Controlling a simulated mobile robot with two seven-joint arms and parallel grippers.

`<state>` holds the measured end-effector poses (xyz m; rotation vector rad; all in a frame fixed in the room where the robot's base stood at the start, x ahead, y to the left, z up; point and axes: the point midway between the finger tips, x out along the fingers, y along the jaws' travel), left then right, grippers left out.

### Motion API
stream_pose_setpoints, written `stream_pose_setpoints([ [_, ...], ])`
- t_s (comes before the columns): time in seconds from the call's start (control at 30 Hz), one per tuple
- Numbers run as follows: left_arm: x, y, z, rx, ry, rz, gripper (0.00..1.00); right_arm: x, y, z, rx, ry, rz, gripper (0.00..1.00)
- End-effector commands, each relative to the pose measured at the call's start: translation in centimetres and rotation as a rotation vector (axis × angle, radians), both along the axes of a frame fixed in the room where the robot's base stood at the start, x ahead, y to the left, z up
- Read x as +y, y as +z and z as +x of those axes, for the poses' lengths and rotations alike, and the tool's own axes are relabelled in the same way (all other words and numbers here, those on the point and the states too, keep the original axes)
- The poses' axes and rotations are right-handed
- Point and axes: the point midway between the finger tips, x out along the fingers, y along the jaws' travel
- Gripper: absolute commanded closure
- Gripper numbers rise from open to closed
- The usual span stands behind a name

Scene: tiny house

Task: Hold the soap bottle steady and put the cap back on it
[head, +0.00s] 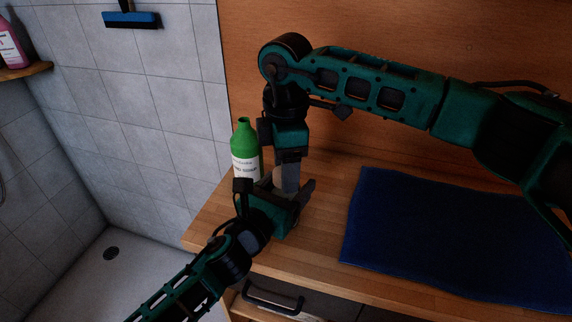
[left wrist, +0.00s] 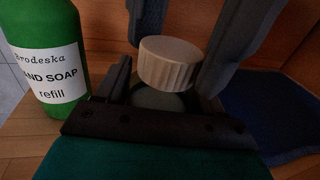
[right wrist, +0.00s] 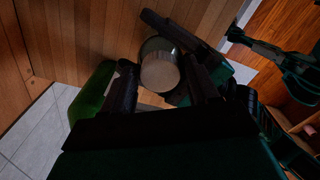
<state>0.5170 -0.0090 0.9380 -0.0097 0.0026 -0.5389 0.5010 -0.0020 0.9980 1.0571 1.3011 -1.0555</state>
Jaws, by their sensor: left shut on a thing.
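The soap bottle (left wrist: 158,99), greyish and see-through, stands on the wooden counter between the jaws of my left gripper (head: 278,193), which is shut on it. It is largely hidden in the head view. The beige ribbed cap (left wrist: 170,64) is at the top of the bottle and looks slightly tilted; I cannot tell whether it is seated. The cap also shows in the right wrist view (right wrist: 160,72). My right gripper (right wrist: 162,88) points down from above, with its fingers apart on either side of the cap and narrow gaps beside it.
A green hand soap refill bottle (head: 245,151) stands uncapped close behind my grippers on the counter (head: 318,226). It is near both grippers. A dark blue towel (head: 440,240) covers the counter to the right. A drawer handle (head: 272,300) is below the front edge.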

Motion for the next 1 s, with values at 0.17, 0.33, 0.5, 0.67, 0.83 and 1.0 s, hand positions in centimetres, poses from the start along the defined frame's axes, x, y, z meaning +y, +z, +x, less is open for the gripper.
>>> stream_pose_setpoints([
  [0.17,0.0,-0.2,0.0,0.004,0.001,0.0,1.0,0.0,0.0,0.0,0.0,0.001,0.0,0.25],
  [0.33,0.0,-0.2,0.0,0.004,0.0,0.001,1.0,0.0,-0.1,0.0,0.0,0.002,-0.001,0.25],
  [0.5,0.0,-0.2,0.0,0.004,0.0,0.001,1.0,0.0,0.9,0.1,-0.003,0.002,0.0,0.25],
  [0.67,0.0,-0.2,0.0,0.004,0.0,0.0,1.0,0.0,3.8,0.1,-0.005,0.002,0.0,0.25],
  [0.83,0.0,-0.2,0.0,0.004,0.0,0.0,1.0,0.0,7.6,0.1,-0.005,0.001,0.001,0.25],
  [1.0,0.0,-0.2,-0.1,0.004,0.0,0.0,1.0,0.0,10.4,0.0,-0.002,0.001,-0.001,0.25],
])
